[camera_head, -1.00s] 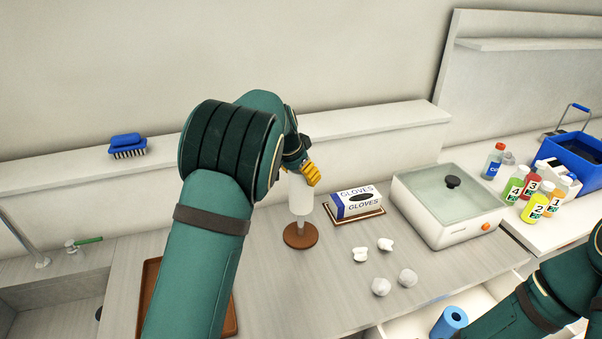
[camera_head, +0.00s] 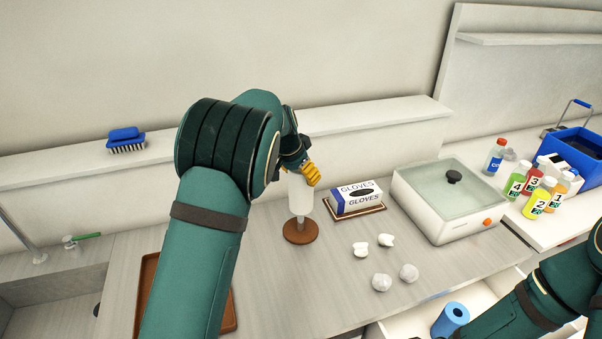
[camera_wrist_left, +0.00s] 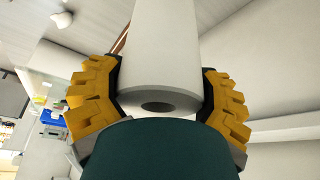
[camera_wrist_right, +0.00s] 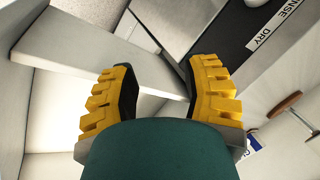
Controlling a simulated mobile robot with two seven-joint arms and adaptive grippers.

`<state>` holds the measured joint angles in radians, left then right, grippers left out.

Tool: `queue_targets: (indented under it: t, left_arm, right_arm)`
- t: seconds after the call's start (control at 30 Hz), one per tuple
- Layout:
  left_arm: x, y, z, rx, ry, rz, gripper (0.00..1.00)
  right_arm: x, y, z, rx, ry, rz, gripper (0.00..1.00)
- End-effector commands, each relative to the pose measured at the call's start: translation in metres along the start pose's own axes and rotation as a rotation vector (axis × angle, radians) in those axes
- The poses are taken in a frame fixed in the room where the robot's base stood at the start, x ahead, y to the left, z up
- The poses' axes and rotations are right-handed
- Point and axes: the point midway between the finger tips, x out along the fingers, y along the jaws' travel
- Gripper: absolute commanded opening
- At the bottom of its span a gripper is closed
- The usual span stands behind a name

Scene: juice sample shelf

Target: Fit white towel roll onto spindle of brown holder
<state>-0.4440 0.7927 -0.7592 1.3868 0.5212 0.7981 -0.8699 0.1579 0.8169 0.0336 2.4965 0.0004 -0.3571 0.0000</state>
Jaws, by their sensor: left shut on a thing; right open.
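The white towel roll (camera_head: 300,196) stands upright over the brown holder (camera_head: 301,232) in the head view. The rest of the spindle is hidden, apparently by the roll. My left gripper (camera_head: 308,173) is shut on the roll near its upper end. In the left wrist view my left gripper (camera_wrist_left: 160,95) has a finger on each side of the roll (camera_wrist_left: 163,50), with its end hole facing the camera. My right gripper (camera_wrist_right: 162,85) is open and empty.
A glove box (camera_head: 356,198) on a brown tray stands just right of the holder. Several white crumpled pieces (camera_head: 381,282) lie in front. A white lidded bath (camera_head: 450,205) is farther right. A blue roll (camera_head: 450,319) sits in the open drawer. A brown tray (camera_head: 147,290) lies left, partly behind my arm.

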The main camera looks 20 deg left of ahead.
Motion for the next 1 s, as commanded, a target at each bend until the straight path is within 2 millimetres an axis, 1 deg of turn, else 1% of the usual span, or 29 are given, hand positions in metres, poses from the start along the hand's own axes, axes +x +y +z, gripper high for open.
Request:
queue_targets:
  t: [0.7,1.0]
  left_arm:
    - [0.013,-0.001,0.005,0.000,0.001,-0.001,0.28]
    - [0.016,0.000,0.006,0.000,0.001,-0.001,0.28]
  right_arm:
    - [0.010,0.004,0.001,0.000,0.000,0.000,0.47]
    - [0.012,0.005,0.002,0.000,0.000,0.000,0.47]
